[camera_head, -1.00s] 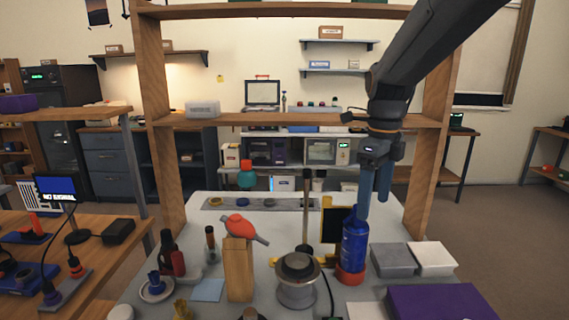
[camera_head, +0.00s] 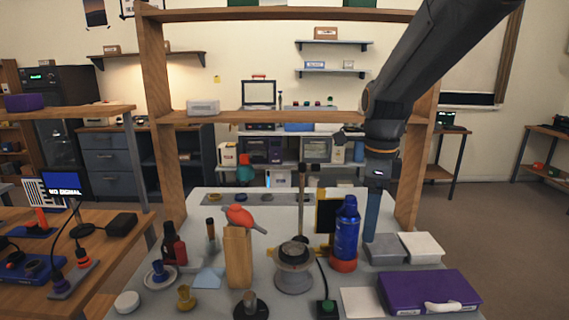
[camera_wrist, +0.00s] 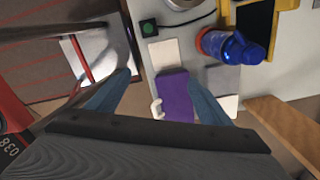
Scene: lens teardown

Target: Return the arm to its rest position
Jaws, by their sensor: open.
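My gripper (camera_head: 371,215) is at the right of the workbench in the head view, its blue fingers pointing down beside a blue bottle (camera_head: 346,234). The bottle stands upright in an orange-red base (camera_head: 343,266). In the wrist view my gripper (camera_wrist: 157,100) has its two blue fingers wide apart with nothing held between them. A purple box (camera_wrist: 176,98) shows beyond the fingers, and the blue bottle (camera_wrist: 232,47) lies outside them. In the head view the purple box (camera_head: 400,290) sits at the front right.
Grey and white blocks (camera_head: 420,246) lie right of the bottle. A wooden frame upright (camera_head: 418,150) stands close to my arm, with a crossbar shelf (camera_head: 290,116).

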